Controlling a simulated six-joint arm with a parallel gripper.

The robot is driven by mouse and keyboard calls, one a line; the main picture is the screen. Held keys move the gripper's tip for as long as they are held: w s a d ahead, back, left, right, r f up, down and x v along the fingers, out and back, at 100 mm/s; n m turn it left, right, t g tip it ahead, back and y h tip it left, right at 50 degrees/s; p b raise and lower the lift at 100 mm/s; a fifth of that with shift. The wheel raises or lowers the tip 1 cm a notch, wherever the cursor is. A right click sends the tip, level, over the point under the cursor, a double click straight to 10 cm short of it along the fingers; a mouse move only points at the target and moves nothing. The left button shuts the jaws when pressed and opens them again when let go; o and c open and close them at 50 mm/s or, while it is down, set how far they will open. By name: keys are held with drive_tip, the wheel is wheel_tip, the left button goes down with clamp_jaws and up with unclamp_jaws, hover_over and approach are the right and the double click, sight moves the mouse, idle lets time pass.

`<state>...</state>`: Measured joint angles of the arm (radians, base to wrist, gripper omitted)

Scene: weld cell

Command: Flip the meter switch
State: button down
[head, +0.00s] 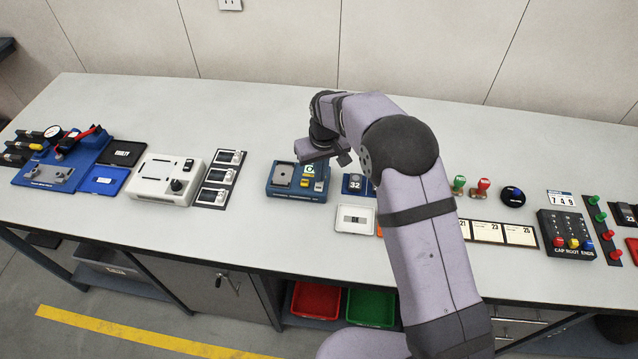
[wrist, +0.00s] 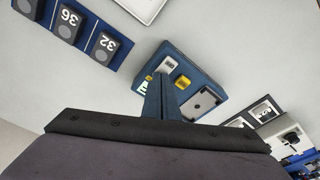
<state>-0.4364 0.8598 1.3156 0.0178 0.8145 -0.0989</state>
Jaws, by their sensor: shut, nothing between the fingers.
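A blue box (head: 297,181) sits on the bench below my gripper. It has a grey plate, a small green-and-white display and a yellow switch-like block (head: 304,183). In the wrist view the box (wrist: 205,72) lies just beyond my fingers, with the yellow block (wrist: 183,81) close to the right of the fingertips. My gripper (wrist: 161,78) is shut and empty, and its fingers hide part of the box. I cannot tell whether the fingertips touch it. No label marks the meter switch legibly. A white box (head: 168,179) with a black knob and a black switch stands to the left.
Three small white-faced modules (head: 219,178) stand between the two boxes. A blue block marked 32 (head: 355,184) and a white plate (head: 355,219) lie to the right of the blue box. Stamps (head: 482,186) stand beyond my arm. Bare bench lies behind and in front of the blue box.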

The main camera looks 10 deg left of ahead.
drive_tip(key=shift+s, duration=0.1)
wheel_tip(320, 180, up, 7)
drive_tip(key=p, duration=0.5)
idle(0.6)
drive_tip(key=shift+f, duration=0.1)
